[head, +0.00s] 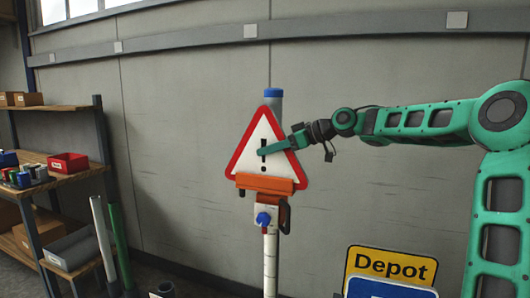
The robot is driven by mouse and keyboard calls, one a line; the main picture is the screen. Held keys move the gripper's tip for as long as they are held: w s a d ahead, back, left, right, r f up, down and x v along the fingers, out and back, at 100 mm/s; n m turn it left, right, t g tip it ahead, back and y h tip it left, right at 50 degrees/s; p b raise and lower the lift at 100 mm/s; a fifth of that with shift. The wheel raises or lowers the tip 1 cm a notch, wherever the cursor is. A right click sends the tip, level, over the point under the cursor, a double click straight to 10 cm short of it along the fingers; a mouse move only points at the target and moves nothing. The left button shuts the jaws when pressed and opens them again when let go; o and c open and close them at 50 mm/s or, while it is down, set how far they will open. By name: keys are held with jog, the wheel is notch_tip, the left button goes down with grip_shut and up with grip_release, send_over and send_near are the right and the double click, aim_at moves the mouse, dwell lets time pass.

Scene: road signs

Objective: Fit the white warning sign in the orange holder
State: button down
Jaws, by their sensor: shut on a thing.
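The white warning sign (246,158) is a triangle with a red border and a black exclamation mark. It stands upright in front of the post. The orange holder (265,183) is a crosswise bar on the white post, at the sign's bottom edge. The sign's lower edge meets the holder, its right corner showing past the bar's end. I cannot tell how deep it sits. My gripper (266,151) reaches in from the right across the sign's face and is shut on the sign. The exact grip is too small to see.
A blue knob (263,219) sits on the post below the holder. A yellow Depot sign (390,264) and a blue sign (385,290) stand at the lower right. A shelf (60,180) with boxes is at the left, near upright tubes (103,243). A grey wall closes the back.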

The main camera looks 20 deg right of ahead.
jog(key=shift+s+f, duration=0.1)
jog(key=shift+f, duration=0.05)
dwell(0.5)
jog(key=c, duration=1.7)
grip_release()
notch_tip(320, 180, up, 4)
send_over(298, 162)
jog(key=shift+w+d, duration=0.2)
jog(key=shift+w, duration=0.05)
